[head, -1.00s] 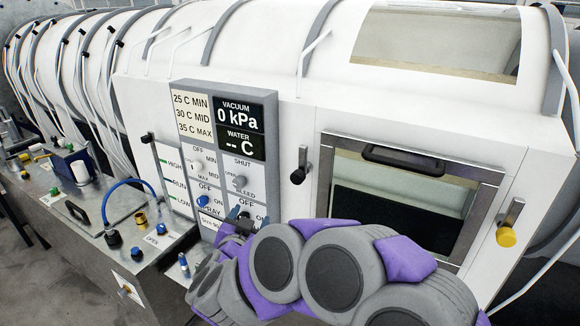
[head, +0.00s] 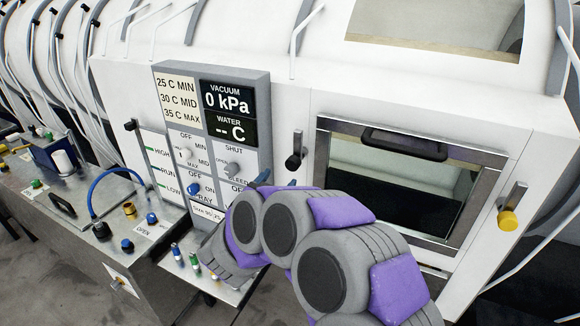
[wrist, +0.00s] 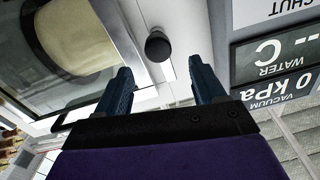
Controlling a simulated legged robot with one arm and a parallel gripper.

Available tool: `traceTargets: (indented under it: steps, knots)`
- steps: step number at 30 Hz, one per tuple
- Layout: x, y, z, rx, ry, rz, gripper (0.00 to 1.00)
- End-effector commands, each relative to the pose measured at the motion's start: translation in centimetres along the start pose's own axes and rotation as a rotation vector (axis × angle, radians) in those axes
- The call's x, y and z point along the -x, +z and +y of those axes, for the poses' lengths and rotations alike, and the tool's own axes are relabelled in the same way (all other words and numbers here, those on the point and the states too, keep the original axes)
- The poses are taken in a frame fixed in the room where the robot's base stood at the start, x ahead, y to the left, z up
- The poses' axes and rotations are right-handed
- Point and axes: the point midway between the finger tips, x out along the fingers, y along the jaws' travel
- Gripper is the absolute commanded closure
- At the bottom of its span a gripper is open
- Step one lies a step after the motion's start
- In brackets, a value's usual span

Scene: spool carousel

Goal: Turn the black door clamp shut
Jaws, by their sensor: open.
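The black door clamp (head: 293,160) is a black knob at the lower end of an upright metal bar, left of the door (head: 400,195) on the white housing. Its round knob end also shows in the wrist view (wrist: 158,46), ahead of and between the fingertips in the picture. My gripper (head: 276,182) is open and empty, just below and left of the clamp in the head view. Its two blue fingers also show in the wrist view (wrist: 160,72). I see no contact with the knob. My arm hides part of the control panel's lower right.
The control panel (head: 220,130) with displays and knobs stands close left of the clamp. A yellow clamp (head: 508,220) hangs right of the door. The door has a black handle (head: 416,142). A metal bench (head: 95,225) with fittings and a blue hose lies at left.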

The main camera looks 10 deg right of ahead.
Motion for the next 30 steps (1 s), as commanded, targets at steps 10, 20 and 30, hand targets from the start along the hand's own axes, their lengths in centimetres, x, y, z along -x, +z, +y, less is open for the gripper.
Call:
traceTargets:
  steps: [10,20,30]
  knots:
    - [-6.5,0.0,0.3,-0.003,0.004,0.001,0.31]
    - [-8.3,-0.1,0.0,-0.001,0.0,0.002,0.31]
    - [-8.4,-0.1,0.1,-0.001,0.0,0.002,0.42]
